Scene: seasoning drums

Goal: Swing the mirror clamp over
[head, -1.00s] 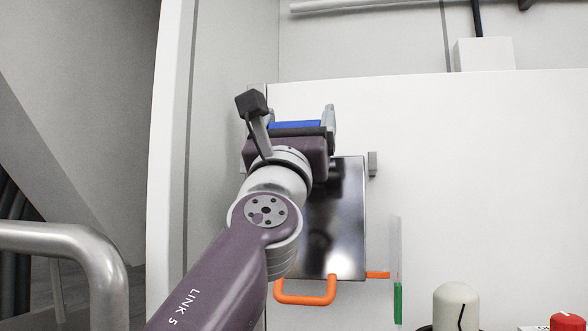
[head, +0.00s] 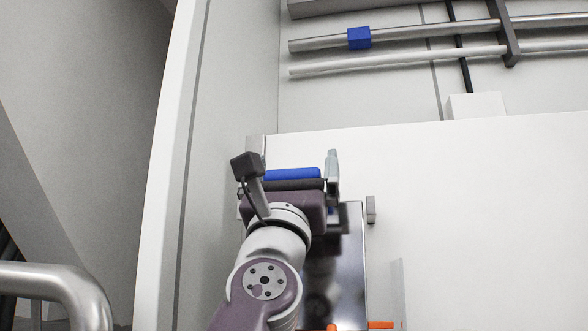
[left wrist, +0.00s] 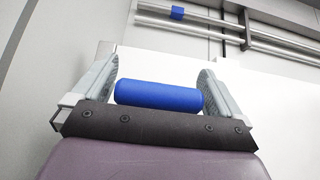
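My left gripper (head: 295,165) is in the upper middle of the head view, in front of the white wall. Its two fingers stand wide apart. A blue cylinder (head: 292,174) lies crosswise between them; it also shows in the left wrist view (left wrist: 158,96), near both fingers. I cannot tell whether the fingers touch it. A dark, mirror-like panel (head: 350,265) is behind and below the gripper, partly hidden by my arm. A small grey block (head: 370,209) sits by its upper right corner. No part is clearly recognisable as the mirror clamp. My right gripper is out of view.
Metal pipes (head: 400,60) with a blue block (head: 359,38) run across the top. A white box (head: 476,105) stands on the white ledge. An orange bar (head: 381,325) shows at the bottom. A curved metal rail (head: 55,280) is at lower left. The white surface at right is clear.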

